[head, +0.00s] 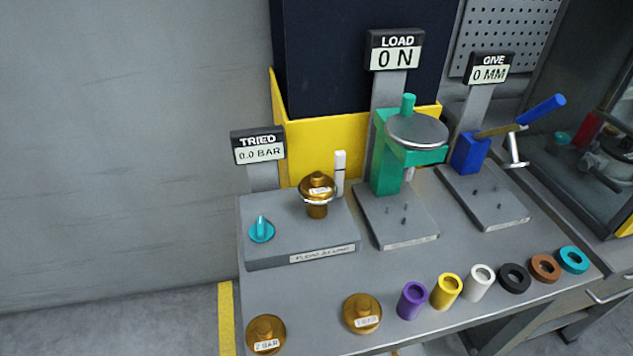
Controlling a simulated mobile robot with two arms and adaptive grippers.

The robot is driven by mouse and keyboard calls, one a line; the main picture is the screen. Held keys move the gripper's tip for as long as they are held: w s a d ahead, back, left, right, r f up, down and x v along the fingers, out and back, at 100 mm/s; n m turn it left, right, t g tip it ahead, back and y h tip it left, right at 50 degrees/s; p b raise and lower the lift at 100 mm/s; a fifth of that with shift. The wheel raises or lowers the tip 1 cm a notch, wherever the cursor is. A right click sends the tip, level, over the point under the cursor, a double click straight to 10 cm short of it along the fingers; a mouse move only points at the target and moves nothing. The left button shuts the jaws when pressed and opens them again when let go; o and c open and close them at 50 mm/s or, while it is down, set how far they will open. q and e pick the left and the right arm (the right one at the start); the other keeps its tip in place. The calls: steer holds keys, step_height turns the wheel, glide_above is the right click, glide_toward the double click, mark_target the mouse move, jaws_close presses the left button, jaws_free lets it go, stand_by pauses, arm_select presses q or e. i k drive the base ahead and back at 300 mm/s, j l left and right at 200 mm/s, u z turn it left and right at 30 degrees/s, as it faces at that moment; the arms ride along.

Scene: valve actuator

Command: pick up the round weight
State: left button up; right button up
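Two round brass weights lie at the front of the grey bench in the head view. One (266,335) is at the front left corner, with a label that seems to read 2 BAR. The other (362,314) lies to its right, with a label too small to read surely. A similar brass piece (317,186) sits upright on the grey tester box (290,236). A round grey disc (417,129) rests on top of the green stand (388,165). Neither of my grippers is in view.
Purple (412,301), yellow (446,292) and white (479,283) sleeves stand along the front edge, then black (514,278), brown (545,268) and teal (573,260) rings. A blue-handled lever device (468,154) stands at the back right. Bare bench (310,290) lies before the tester box.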

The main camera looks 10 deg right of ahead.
mark_target(318, 185)
steer(key=k+j, duration=0.15)
steer(key=j, duration=0.25)
steer(key=k+j, duration=0.15)
steer(key=j, duration=0.3)
steer(key=k+j+z, duration=0.1)
steer(key=j, duration=0.3)
steer(key=k+j, duration=0.2)
steer(key=j, duration=0.2)
